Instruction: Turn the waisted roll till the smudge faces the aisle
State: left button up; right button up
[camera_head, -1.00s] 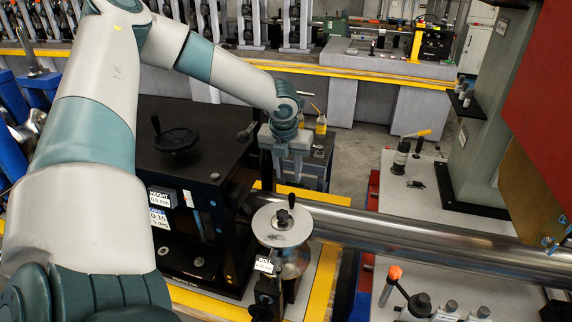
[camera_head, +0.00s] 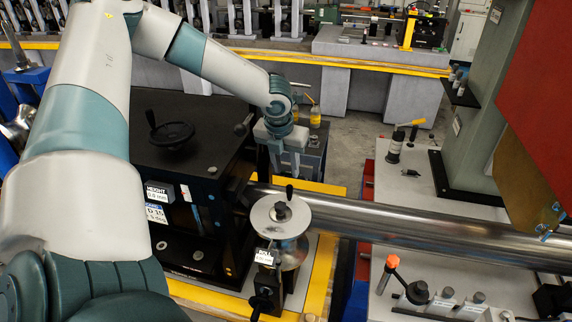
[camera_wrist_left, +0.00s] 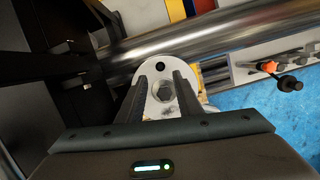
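The waisted roll (camera_head: 294,252) is a shiny metal roll standing on the near side of the long steel tube (camera_head: 420,231). A round pale disc (camera_head: 268,219) with a central bolt and a short black upright handle caps it. The disc also shows in the left wrist view (camera_wrist_left: 151,107). I cannot make out a smudge on the roll; the disc and the label plate (camera_head: 264,257) cover part of it. My left gripper (camera_head: 284,172) points down above the disc. Its fingers are apart and empty, with the disc's bolt visible between them. My right gripper is not in view.
A black machine housing (camera_head: 215,120) with a handwheel stands left of the roll. An orange-tipped lever (camera_head: 391,262) stands on the bench at right. A green-grey column (camera_head: 480,130) and a red panel (camera_head: 545,90) rise at right. Grey floor (camera_head: 355,150) shows behind the tube.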

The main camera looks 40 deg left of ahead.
aim_at(289, 185)
pick_arm(q)
jog(key=b+x, duration=0.7)
jog(key=x, duration=0.2)
jog(key=shift+w, duration=0.1)
jog(key=shift+p, duration=0.3)
grip_shut()
